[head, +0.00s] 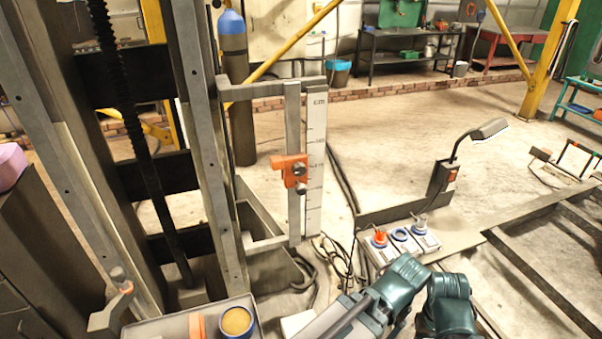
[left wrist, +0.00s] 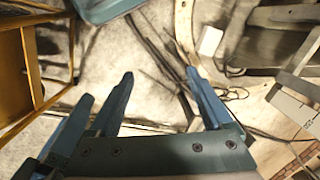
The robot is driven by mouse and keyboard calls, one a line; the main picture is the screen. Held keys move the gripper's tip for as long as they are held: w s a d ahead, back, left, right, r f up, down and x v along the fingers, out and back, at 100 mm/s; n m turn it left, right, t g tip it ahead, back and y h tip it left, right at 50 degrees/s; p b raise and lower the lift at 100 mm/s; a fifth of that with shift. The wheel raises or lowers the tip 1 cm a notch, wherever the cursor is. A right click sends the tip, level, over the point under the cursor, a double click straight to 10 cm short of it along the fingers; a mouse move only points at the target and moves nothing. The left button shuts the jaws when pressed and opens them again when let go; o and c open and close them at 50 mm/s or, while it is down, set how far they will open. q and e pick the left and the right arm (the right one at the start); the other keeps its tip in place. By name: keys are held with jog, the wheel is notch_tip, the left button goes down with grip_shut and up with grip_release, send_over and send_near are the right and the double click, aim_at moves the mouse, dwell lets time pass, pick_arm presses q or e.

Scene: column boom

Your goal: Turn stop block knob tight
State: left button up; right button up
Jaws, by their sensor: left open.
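The orange stop block (head: 288,169) sits on a vertical grey bar (head: 292,125) beside a white cm scale (head: 315,150) in the head view. A grey knob (head: 299,169) shows on its face, and a second round grey part (head: 301,189) sits just below. I cannot tell how tight the knob is. My left gripper (left wrist: 157,82) is open and empty in the left wrist view, over the floor. The scale (left wrist: 296,108) shows at that view's right edge; the stop block and knob are not seen there. Neither gripper's fingers show in the head view.
The tall column (head: 205,150) stands left of the scale. A tray (head: 170,328) with a blue-rimmed cup (head: 237,320) is at the bottom. A control box (head: 400,240) and lamp (head: 489,129) stand right. Cables (head: 335,255) lie on the floor.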

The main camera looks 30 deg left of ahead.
pick_arm(q)
jog(key=w+a+n+t+y+b, duration=0.1)
jog(key=w+a+n+t+y, duration=0.15)
jog(key=w+a, duration=0.2)
jog(key=n+t+y+b, duration=0.6)
jog(key=n+t+y, duration=0.4)
jog(key=n, duration=0.1)
send_near(301, 172)
jog(key=shift+g, duration=0.35)
jog(key=x, duration=1)
jog(key=shift+w+a+r, duration=0.15)
jog(key=shift+w+r, duration=0.05)
jog(key=shift+w, duration=0.05)
grip_shut()
